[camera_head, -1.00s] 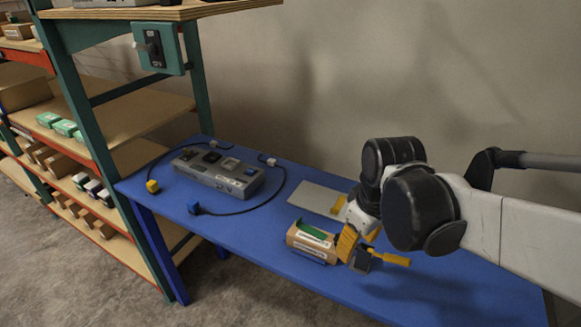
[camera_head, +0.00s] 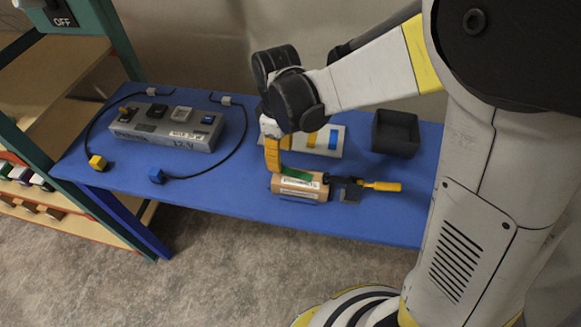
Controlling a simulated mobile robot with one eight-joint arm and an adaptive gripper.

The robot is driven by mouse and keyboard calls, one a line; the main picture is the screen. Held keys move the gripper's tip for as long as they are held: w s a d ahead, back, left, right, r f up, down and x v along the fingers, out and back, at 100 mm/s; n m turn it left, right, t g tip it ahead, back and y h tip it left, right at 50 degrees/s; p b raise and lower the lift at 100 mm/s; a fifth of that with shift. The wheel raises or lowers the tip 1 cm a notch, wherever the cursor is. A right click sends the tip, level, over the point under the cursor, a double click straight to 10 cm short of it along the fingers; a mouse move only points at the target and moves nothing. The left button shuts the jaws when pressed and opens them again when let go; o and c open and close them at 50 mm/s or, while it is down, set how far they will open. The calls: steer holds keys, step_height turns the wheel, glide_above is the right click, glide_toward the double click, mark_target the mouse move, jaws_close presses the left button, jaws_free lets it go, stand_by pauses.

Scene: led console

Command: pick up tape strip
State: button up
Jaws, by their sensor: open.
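A grey plate (camera_head: 322,150) lies on the blue table with a yellow strip (camera_head: 312,139) and a blue strip (camera_head: 333,139) on it, which look like tape strips. A green strip (camera_head: 300,174) shows on top of a cardboard-brown box (camera_head: 282,185) with white labels, in front of the plate. My gripper (camera_head: 274,167) is open, pointing down at the left end of the plate and just behind the box's left end. Its yellow finger shows; the other is largely hidden. I cannot tell whether it touches the green strip or the box.
A dark open bin (camera_head: 396,133) stands right of the plate. A yellow-handled tool (camera_head: 380,186) lies right of the box. A grey console (camera_head: 165,130) with cables ending in yellow (camera_head: 97,161) and blue (camera_head: 157,175) plugs is at left. Shelving borders the table's left end.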

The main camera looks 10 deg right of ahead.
mark_target(282, 165)
step_height(282, 165, down, 4)
steer(key=shift+d+f+b, duration=0.1)
steer(key=shift+f+b, duration=0.05)
steer(key=shift+b, duration=0.6)
steer(key=shift+s, duration=0.1)
steer(key=shift+c, duration=0.5)
steer(key=c, duration=0.8)
steer(key=shift+c, duration=0.2)
